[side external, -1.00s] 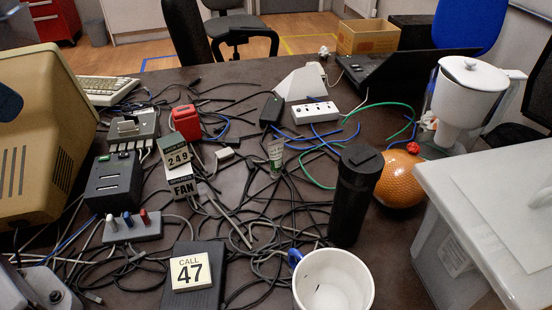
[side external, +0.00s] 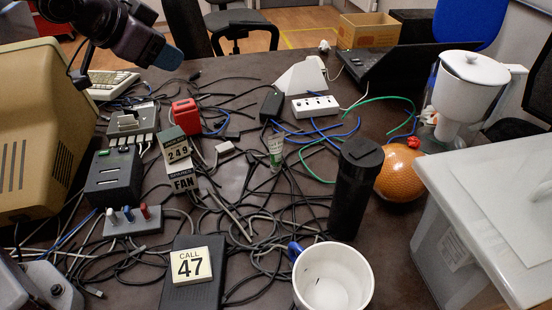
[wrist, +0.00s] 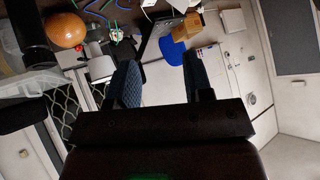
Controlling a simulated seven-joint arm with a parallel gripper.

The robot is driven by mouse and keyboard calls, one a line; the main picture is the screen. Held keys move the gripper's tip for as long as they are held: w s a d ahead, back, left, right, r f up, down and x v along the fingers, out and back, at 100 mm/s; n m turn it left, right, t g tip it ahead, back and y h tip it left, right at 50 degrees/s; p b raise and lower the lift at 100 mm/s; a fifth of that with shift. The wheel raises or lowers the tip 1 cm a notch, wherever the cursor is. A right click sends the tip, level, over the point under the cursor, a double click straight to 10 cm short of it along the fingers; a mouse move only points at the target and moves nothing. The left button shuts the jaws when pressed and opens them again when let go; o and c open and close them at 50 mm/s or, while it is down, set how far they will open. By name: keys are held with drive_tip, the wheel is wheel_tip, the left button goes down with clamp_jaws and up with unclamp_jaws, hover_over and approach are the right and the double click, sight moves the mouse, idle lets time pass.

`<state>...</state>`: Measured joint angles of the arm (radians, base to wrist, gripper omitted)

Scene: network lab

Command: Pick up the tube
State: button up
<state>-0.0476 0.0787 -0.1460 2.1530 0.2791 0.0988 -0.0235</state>
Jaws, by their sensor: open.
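The tube (side external: 275,150), small and white with a green end, stands or leans among the cables in the middle of the table in the side view. I cannot make it out in the wrist view. My gripper (side external: 166,58) is at the upper left of the side view, up in the air, apart from the tube. In the wrist view my gripper (wrist: 164,72) shows two blue-padded fingers spread apart with nothing between them.
Tangled black cables cover the table around the tube. A black bottle (side external: 356,190), a white mug (side external: 332,278) and an orange ball (side external: 400,174) are to its right and front. A power strip (side external: 315,106) lies behind it. Label blocks (side external: 178,152) stand to its left.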

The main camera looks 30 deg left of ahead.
drive_tip(key=w+d+f+m+t+h, duration=0.1)
drive_tip(key=w+d+f+m+h, duration=0.15)
drive_tip(key=w+d+f, duration=0.5)
drive_tip(key=t+h, duration=0.1)
drive_tip(key=h, duration=0.3)
hover_over(276, 144)
drive_tip(key=s+a, duration=0.3)
wheel_tip(276, 144, down, 9)
drive_tip(key=f, duration=0.6)
drive_tip(key=shift+s+d+f, duration=0.2)
drive_tip(key=shift+s+f, duration=0.05)
drive_tip(key=shift+f, duration=0.15)
drive_tip(key=x, duration=0.5)
drive_tip(key=shift+r, duration=0.15)
drive_tip(key=shift+c, duration=0.3)
clamp_jaws()
